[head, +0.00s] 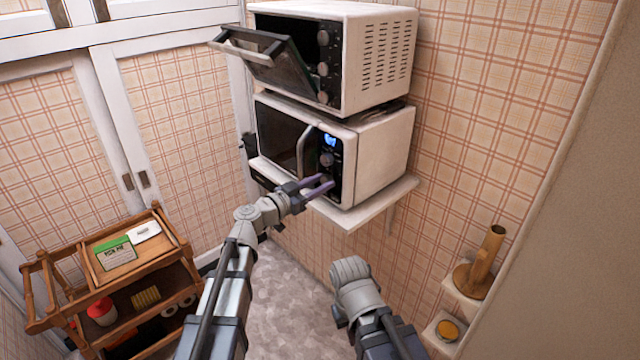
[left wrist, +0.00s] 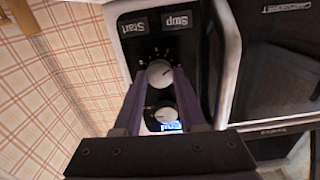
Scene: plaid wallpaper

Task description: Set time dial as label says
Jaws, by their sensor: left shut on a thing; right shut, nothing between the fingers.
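The white microwave (head: 385,150) stands on a wall shelf, with a black control panel and a lit blue display (head: 329,140). In the left wrist view the panel appears upside down, with a Start button (left wrist: 133,28), a Stop button (left wrist: 177,20), a white-faced dial (left wrist: 160,72) ringed by tick marks, a second dial (left wrist: 166,114) and the display (left wrist: 172,126). My left gripper (head: 328,182) reaches the lower panel and is shut on the ticked dial, one finger on each side. My right arm shows at lower centre, but its fingers are hidden.
A toaster oven (head: 375,60) with its door (head: 262,55) hanging open sits above the microwave. A wooden cart (head: 135,262) at left carries a green-and-white card (head: 115,253), its text too small to read. The floor between is clear.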

